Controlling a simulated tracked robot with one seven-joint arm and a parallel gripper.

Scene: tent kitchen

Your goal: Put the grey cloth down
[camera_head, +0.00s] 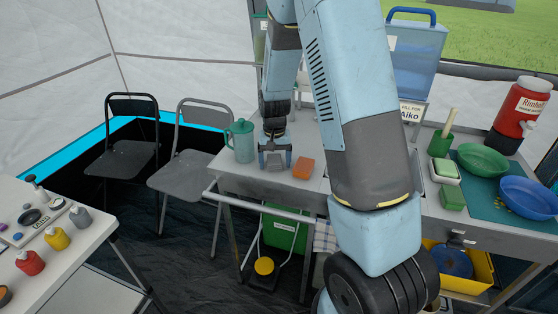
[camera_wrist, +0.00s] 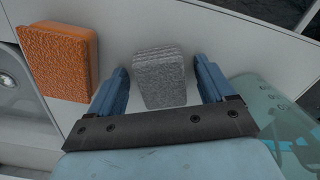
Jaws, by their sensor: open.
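The grey cloth (camera_wrist: 160,78) is a small folded, textured pad on the pale counter, seen in the wrist view between the two blue fingers of my gripper (camera_wrist: 162,82). The fingers stand apart, with a gap showing on each side of the cloth. In the head view my gripper (camera_head: 275,164) points down at the counter, left of the orange sponge. The cloth is hard to make out there, largely hidden by the gripper.
An orange sponge (camera_wrist: 62,62) lies close on the left in the wrist view, beside a sink edge (camera_wrist: 18,90). A teal pitcher (camera_head: 241,142) stands just left of my gripper in the head view. A green bowl (camera_head: 483,160) and a blue bowl (camera_head: 528,198) are far right.

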